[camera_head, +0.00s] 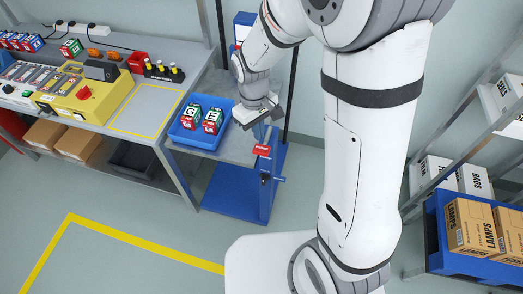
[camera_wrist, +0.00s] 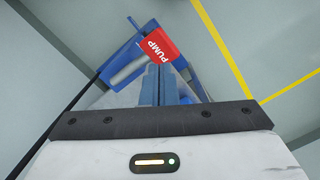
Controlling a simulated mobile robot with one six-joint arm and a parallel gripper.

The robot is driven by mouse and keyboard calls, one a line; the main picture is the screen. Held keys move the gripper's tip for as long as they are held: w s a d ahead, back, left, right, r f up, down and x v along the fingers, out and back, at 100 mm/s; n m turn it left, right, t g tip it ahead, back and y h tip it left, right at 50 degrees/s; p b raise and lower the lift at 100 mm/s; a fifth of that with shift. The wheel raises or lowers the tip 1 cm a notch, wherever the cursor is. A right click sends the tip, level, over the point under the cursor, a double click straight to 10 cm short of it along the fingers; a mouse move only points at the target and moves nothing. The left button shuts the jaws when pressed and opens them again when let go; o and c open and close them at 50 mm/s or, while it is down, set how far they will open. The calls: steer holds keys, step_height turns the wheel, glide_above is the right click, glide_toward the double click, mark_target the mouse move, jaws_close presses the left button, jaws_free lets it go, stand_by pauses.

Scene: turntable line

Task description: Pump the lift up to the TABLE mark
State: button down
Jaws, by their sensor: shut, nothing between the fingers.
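The lift has a blue base (camera_head: 228,195) on the floor and a grey platform (camera_head: 236,150). On its near side is a red PUMP handle (camera_head: 262,150); it also shows in the wrist view, where its red PUMP label (camera_wrist: 157,46) faces the camera beside a grey bar. My gripper (camera_head: 275,116) is above the handle in the head view. In the wrist view its closed fingers (camera_wrist: 160,68) point at the handle's lower edge, with nothing between them. I cannot tell whether they touch it. I cannot read a TABLE mark in either view.
A blue tray (camera_head: 180,133) with boxes marked G and E stands on the platform. A grey workbench (camera_head: 118,128) with a yellow machine (camera_head: 88,103) is at left. Shelving with LAMPS cartons (camera_head: 470,226) is at right. The floor inside the yellow line is clear.

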mark_target(260, 148)
steer(key=shift+s+d+f+b, duration=0.15)
steer(key=shift+f+b, duration=0.75)
steer(key=shift+f, duration=0.9)
